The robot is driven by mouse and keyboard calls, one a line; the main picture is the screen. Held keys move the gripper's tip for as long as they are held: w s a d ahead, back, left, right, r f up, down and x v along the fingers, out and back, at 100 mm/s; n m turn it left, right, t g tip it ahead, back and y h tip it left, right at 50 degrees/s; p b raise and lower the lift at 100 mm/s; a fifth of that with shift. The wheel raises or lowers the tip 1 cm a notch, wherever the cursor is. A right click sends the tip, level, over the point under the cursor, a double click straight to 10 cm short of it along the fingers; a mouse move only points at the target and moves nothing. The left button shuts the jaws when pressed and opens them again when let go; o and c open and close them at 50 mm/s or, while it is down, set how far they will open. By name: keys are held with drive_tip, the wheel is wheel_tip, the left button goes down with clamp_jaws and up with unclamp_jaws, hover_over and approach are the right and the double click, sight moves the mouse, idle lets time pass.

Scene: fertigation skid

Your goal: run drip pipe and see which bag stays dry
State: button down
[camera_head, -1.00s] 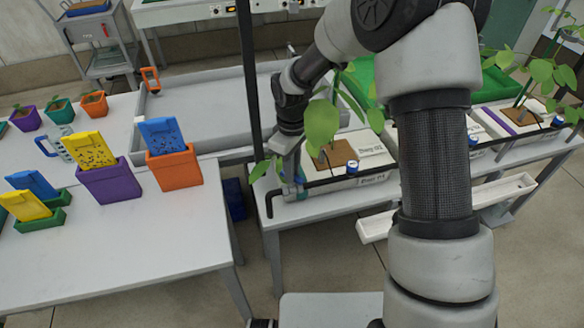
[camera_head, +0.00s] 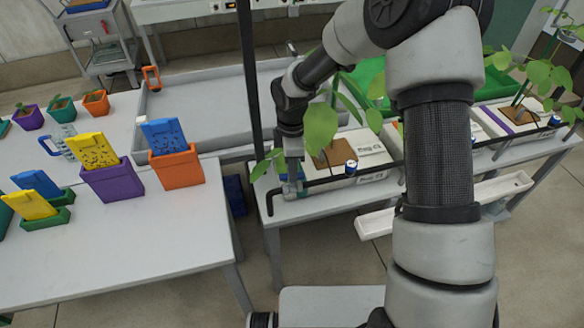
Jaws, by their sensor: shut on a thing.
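The black drip pipe (camera_head: 322,181) runs along the front of a row of white grow bags and bends down at its left end. My gripper (camera_head: 289,187) is at that left end, pointing down and shut on a small blue-teal part there, probably a tap; the fingers and a leaf hide most of it. The nearest white bag (camera_head: 372,147) has a brown planting block (camera_head: 333,155) and a blue-topped dripper (camera_head: 351,167). Another white bag (camera_head: 490,122) with a purple stripe lies to the right. My arm hides the bags between. Wetness cannot be made out.
A white trough (camera_head: 375,222) sits below the bench front, partly behind my arm. A dark upright post (camera_head: 252,80) stands left of the gripper. The left table (camera_head: 150,235) holds coloured pots and yellow and blue cards. A grey tray (camera_head: 205,105) lies behind.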

drive_tip(key=shift+r, duration=0.1)
idle(0.3)
drive_tip(key=c, duration=1.7)
unclamp_jaws()
wheel_tip(320, 180, up, 17)
drive_tip(key=shift+r+p, duration=0.2)
drive_tip(key=shift+p, duration=0.25)
drive_tip(key=s+d+r+m+t+h+p, duration=0.1)
drive_tip(key=s+d+r+m+t, duration=0.1)
drive_tip(key=s+d+r+m, duration=0.55)
drive_tip(key=s+d+r+m+t, duration=0.1)
drive_tip(key=s+d+r+m, duration=0.1)
drive_tip(key=s+m, duration=0.2)
drive_tip(key=s+d+r+m+t+p, duration=0.1)
drive_tip(key=s+d+r+m, duration=0.1)
drive_tip(key=s, duration=0.4)
drive_tip(key=s+d+r+m+t+y, duration=0.1)
drive_tip(key=s+d+r+m, duration=0.1)
drive_tip(key=s+m, duration=0.3)
drive_tip(key=shift+s+d+r+m+t+p, duration=0.15)
drive_tip(key=shift+d+r+m+p, duration=0.05)
drive_tip(key=shift+r, duration=0.25)
drive_tip(key=shift+s+d+r+m+t+p, duration=0.15)
drive_tip(key=shift+d+r+p, duration=0.05)
drive_tip(key=shift+r, duration=0.2)
